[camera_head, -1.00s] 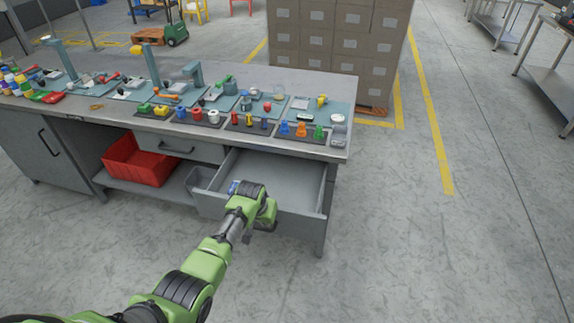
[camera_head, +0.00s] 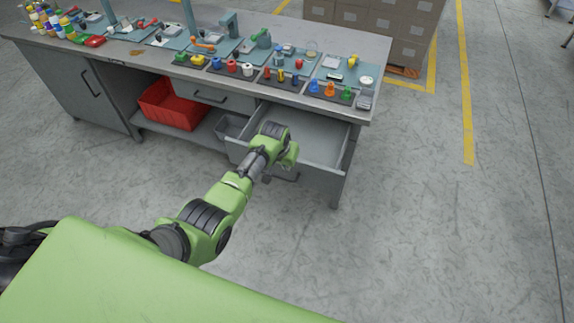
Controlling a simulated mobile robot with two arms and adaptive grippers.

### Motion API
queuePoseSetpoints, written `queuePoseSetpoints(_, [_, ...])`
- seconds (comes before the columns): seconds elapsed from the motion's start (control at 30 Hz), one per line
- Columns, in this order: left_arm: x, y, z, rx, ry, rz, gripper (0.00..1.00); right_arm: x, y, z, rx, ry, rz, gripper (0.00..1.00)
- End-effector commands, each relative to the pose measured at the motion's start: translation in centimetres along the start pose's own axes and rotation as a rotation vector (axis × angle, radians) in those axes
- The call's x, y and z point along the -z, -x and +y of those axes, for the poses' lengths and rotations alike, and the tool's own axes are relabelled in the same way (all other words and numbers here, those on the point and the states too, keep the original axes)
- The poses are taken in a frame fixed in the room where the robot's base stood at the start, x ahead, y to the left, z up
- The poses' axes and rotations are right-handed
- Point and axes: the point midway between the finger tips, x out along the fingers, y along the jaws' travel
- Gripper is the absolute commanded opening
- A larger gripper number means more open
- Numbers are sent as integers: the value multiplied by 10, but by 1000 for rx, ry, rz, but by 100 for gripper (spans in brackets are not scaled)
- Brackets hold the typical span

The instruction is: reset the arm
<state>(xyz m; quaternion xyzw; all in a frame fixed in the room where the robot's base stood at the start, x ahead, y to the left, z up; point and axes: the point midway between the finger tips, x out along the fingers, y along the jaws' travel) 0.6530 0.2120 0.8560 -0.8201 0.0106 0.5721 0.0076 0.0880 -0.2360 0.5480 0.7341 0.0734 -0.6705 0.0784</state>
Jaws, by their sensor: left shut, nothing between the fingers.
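My left arm reaches up from the lower left to the open drawer (camera_head: 318,143) of the grey workbench (camera_head: 150,62). Its wrist is in front of the drawer's front panel and overlaps it in the picture. My left gripper (camera_head: 268,177) is small and mostly hidden by the green wrist. It is shut and holds nothing. I cannot tell whether it touches the drawer front or its handle. The visible part of the drawer's inside looks empty. My right gripper is not in view.
A red bin (camera_head: 172,105) and a small grey bin (camera_head: 230,127) sit under the bench. Trays of small coloured parts cover the bench top. Stacked cartons (camera_head: 405,32) stand behind it. The floor (camera_head: 450,230) on the right is clear.

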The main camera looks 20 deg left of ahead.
Motion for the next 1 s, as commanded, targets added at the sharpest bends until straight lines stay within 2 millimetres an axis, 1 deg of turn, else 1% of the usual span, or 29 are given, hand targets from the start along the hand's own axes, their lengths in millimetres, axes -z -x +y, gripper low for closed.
queuePoseSetpoints(0.03, [2,6,-1,0,0,0,0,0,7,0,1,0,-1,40])
queuePoseSetpoints(0.1, [3,7,-1,0,0,-1,0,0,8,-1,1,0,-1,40])
queuePoseSetpoints(0.23, [2,6,-1,0,0,-1,0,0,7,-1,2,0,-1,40])
queuePoseSetpoints(0.3, [-2,3,-1,0,-1,-4,0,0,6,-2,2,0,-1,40])
queuePoseSetpoints(0.37, [-12,-6,-1,2,-3,-11,0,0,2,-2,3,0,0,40])
queuePoseSetpoints(0.47, [-48,-36,-3,7,-10,-31,0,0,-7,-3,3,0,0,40])
queuePoseSetpoints(0.5, [-70,-52,-4,9,-15,-41,0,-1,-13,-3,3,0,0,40])
queuePoseSetpoints(0.57, [-106,-77,-5,13,-23,-56,0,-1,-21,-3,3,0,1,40])
queuePoseSetpoints(0.6, [-133,-94,-6,15,-30,-68,0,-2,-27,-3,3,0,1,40])
queuePoseSetpoints(0.67, [-173,-117,-7,17,-41,-83,0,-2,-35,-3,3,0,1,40])
queuePoseSetpoints(0.7, [-200,-131,-7,18,-49,-93,0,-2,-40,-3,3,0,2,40])
queuePoseSetpoints(0.77, [-243,-151,-8,20,-61,-109,0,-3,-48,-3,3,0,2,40])
queuePoseSetpoints(0.8, [-271,-162,-9,20,-69,-119,0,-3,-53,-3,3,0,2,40])
queuePoseSetpoints(0.87, [-315,-178,-10,20,-82,-136,0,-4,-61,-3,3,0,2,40])
queuePoseSetpoints(0.9, [-344,-187,-10,20,-90,-146,0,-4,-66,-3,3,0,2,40])
queuePoseSetpoints(0.97, [-390,-198,-11,18,-103,-163,0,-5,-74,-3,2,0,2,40])
queuePoseSetpoints(1.0, [-420,-205,-11,15,-111,-174,0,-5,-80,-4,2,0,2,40])
